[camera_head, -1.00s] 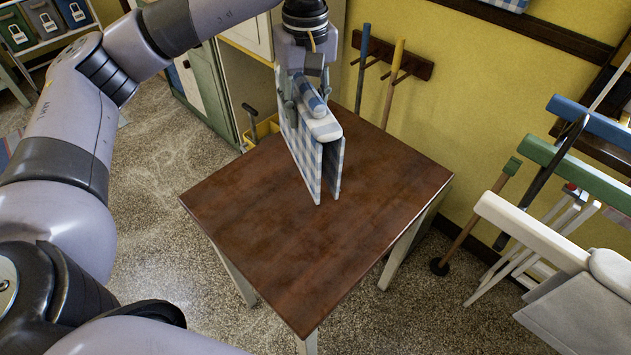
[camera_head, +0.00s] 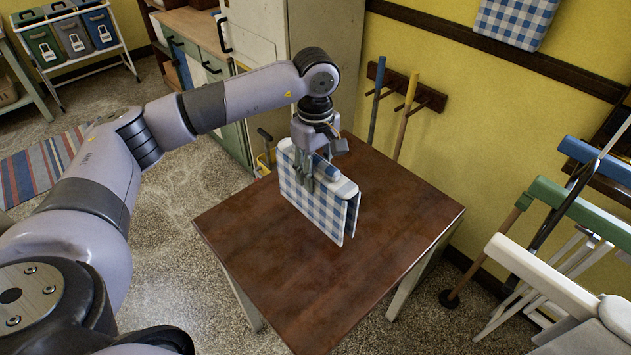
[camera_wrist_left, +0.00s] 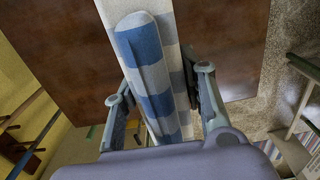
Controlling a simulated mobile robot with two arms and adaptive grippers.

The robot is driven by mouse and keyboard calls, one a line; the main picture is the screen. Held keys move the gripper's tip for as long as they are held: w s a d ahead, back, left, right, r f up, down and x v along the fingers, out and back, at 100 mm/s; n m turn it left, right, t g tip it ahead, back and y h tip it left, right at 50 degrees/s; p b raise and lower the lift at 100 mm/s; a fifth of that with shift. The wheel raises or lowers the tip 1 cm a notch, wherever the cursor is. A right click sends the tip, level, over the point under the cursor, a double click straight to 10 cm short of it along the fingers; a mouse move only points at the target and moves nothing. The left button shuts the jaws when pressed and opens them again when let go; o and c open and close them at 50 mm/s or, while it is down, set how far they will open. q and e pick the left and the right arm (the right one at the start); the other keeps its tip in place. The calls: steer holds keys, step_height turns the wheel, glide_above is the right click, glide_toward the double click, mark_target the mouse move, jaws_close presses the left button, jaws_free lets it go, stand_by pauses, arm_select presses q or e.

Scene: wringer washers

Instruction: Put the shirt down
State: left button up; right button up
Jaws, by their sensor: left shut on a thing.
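The shirt (camera_head: 318,203) is a folded blue and white checked cloth. It hangs upright from my left gripper (camera_head: 318,172), over the brown table (camera_head: 270,260). My left gripper points down and is shut on its upper edge. In the left wrist view the shirt (camera_wrist_left: 150,70) lies between the two fingers (camera_wrist_left: 160,105), with the table top (camera_wrist_left: 235,40) below. The shirt's lower edge is close to the table top; I cannot tell whether it touches. My right gripper is not in view.
The table top is bare around the shirt. A cabinet (camera_head: 262,50) stands behind it, and handled tools hang on a wall rack (camera_head: 405,88). Blue, green and white racks (camera_head: 540,275) stand at the right. A striped rug (camera_head: 45,165) lies on the floor at the left.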

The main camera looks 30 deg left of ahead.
arm_select(q)
step_height(320, 180, down, 4)
steer(key=shift+p, duration=0.55)
steer(key=shift+f, duration=0.5)
steer(key=shift+f, duration=0.1)
steer(key=o, duration=1.1)
